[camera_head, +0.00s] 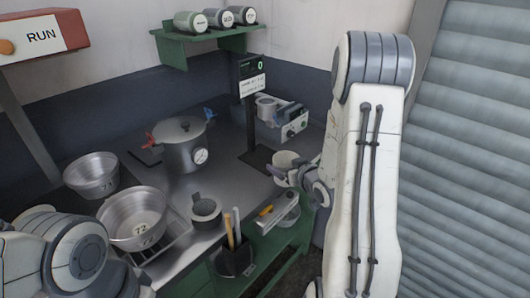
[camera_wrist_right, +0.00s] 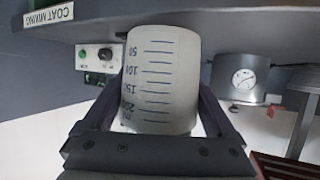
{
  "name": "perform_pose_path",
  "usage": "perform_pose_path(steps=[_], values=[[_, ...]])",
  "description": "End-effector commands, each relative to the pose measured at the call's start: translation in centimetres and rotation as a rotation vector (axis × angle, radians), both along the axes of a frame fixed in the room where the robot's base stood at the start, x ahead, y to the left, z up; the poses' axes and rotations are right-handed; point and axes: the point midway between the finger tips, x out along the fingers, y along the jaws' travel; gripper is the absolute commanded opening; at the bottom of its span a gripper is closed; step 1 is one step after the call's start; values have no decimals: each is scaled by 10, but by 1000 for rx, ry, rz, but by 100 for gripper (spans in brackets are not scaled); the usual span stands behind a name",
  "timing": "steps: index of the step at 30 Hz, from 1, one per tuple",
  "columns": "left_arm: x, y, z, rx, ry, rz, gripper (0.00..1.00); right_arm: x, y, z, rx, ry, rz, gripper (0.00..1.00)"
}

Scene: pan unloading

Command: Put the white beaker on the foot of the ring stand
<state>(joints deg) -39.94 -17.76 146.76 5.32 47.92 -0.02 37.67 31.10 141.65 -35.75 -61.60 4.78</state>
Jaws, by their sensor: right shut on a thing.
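The white beaker (camera_head: 287,160) is held by my right gripper (camera_head: 297,175), which comes in from the right. In the right wrist view the beaker (camera_wrist_right: 160,80), with dark graduation marks, sits between the two fingers of my right gripper (camera_wrist_right: 165,110).
A lidded pot with a gauge (camera_head: 183,147) stands left of the stand. A control box (camera_head: 292,124) is behind the beaker.

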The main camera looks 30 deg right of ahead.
Motion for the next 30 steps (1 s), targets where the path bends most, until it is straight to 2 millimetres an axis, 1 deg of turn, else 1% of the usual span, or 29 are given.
perform_pose_path(steps=[1,9,12,19,24,27,30], values=[[1,-1,9,-1,-2,0,50,12,1,5,0,-2,4,26],[1,0,25,-1,-2,0,50,73,-4,5,1,-1,3,26],[0,0,29,-1,-2,0,50,91,-5,5,0,-1,1,26],[0,0,33,-1,-1,0,50,110,-7,4,0,-2,1,26],[0,0,42,-1,-2,0,50,139,-9,4,0,-1,1,26],[0,0,45,-1,-2,0,50,137,-9,-9,3,2,-1,26],[0,0,45,-1,-2,0,50,137,-9,-13,1,0,0,26]])
